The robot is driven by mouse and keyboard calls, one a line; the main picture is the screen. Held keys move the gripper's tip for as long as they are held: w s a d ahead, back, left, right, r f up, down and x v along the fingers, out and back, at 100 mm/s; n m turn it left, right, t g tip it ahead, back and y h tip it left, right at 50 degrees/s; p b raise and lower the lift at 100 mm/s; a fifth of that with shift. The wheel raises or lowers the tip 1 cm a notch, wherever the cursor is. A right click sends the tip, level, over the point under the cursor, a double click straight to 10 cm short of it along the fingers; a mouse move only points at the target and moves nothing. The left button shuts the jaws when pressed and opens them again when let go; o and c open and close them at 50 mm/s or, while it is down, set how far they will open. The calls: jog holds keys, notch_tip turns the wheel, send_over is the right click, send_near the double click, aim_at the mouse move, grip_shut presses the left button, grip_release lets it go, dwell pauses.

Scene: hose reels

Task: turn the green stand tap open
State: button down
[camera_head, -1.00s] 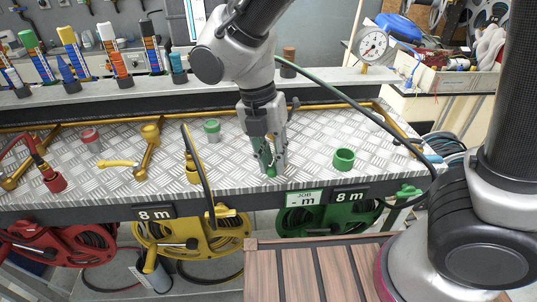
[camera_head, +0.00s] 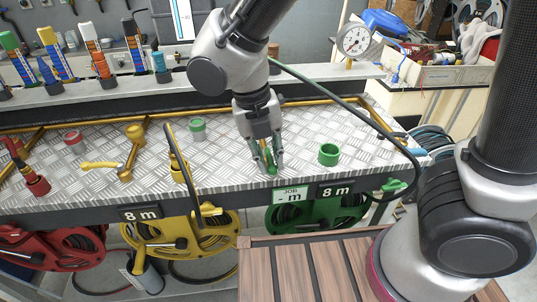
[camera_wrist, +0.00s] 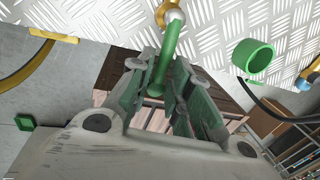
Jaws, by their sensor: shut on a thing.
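The green stand tap shows as a green lever (camera_wrist: 163,62) with a brass part and a pale ball at its top end in the wrist view. In the head view its green end (camera_head: 271,170) shows low between my fingers, at the front of the metal-plate bench. My gripper (camera_head: 267,163) points down there with its fingers on both sides of the lever. In the wrist view my gripper's fingers (camera_wrist: 168,75) close around the green lever. Much of the tap's body is hidden behind the fingers.
A green ring (camera_head: 329,154) stands right of my gripper. A yellow-handled brass tap (camera_head: 125,172) and a yellow nozzle with a dark hose stand left. Green (camera_head: 318,214) and yellow (camera_head: 182,235) hose reels hang below the bench edge. A dial gauge (camera_head: 355,39) stands behind.

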jog(key=c, duration=1.5)
grip_release()
jog(key=r, duration=0.4)
jog(key=a+r, duration=0.1)
jog(key=r, duration=0.3)
jog(key=a+r, duration=0.1)
jog(key=r, duration=0.2)
jog(key=shift+s+a+r, duration=0.1)
jog(key=shift+r, duration=0.3)
